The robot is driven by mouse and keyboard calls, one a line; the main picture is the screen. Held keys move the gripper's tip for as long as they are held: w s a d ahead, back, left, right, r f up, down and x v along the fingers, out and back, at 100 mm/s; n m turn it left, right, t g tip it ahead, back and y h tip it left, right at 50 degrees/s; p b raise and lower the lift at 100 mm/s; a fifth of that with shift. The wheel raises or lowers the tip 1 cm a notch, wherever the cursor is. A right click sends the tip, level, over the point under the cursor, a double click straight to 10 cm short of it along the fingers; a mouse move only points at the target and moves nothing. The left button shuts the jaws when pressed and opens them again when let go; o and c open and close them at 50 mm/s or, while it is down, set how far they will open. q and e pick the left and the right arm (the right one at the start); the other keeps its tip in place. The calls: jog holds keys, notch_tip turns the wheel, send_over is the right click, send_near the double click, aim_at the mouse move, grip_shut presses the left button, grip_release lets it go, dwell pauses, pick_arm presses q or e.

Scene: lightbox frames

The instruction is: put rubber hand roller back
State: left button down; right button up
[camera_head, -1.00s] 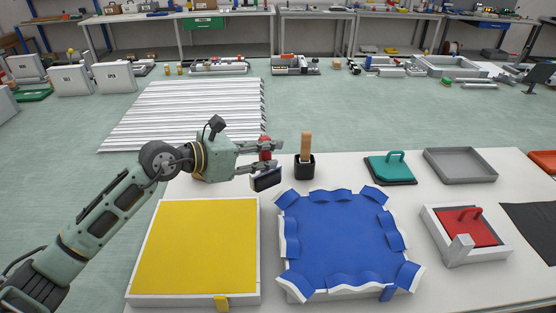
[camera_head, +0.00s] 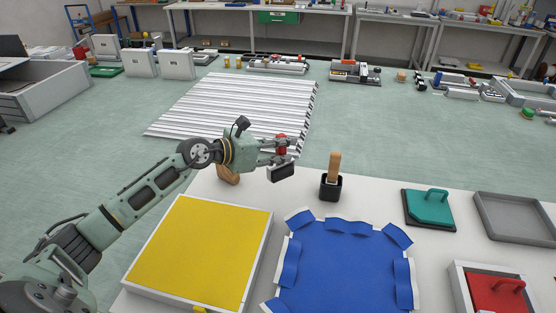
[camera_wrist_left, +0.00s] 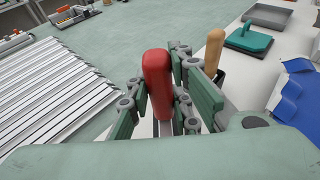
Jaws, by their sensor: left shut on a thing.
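The rubber hand roller has a red handle (camera_wrist_left: 157,80) and a dark roller head (camera_head: 281,173). My left gripper (camera_head: 284,152) is shut on the red handle and holds the roller near the far edge of the white table, left of a black cup (camera_head: 330,190). The handle points up and the dark head hangs below the fingers. In the left wrist view the red handle stands between the green finger pads, and the roller head is hidden. My right gripper is not in view.
A wooden handle (camera_head: 334,166) stands in the black cup. A yellow panel (camera_head: 200,253) and a blue cloth-lined frame (camera_head: 345,270) lie in front. A teal-handled block (camera_head: 430,208), a grey tray (camera_head: 515,218) and a red tray piece (camera_head: 497,293) are at right. A tan block (camera_head: 228,175) is behind my wrist.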

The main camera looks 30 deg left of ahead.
pick_arm(q)
jog(key=shift+w+a+f, duration=0.45)
jog(key=shift+a, duration=0.2)
jog(key=shift+a+f, duration=0.1)
jog(key=shift+f, duration=0.2)
notch_tip(320, 180, down, 4)
jog(key=shift+r, duration=0.25)
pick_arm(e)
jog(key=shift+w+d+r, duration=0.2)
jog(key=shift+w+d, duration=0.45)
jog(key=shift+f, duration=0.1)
pick_arm(q)
jog(key=c, duration=2)
grip_release()
jog(key=shift+f, duration=0.2)
jog(key=shift+c, duration=0.2)
jog(key=o, duration=0.5)
jog(key=shift+c, duration=0.2)
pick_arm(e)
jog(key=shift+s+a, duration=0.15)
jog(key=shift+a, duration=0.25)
pick_arm(q)
jog(key=shift+r, duration=0.1)
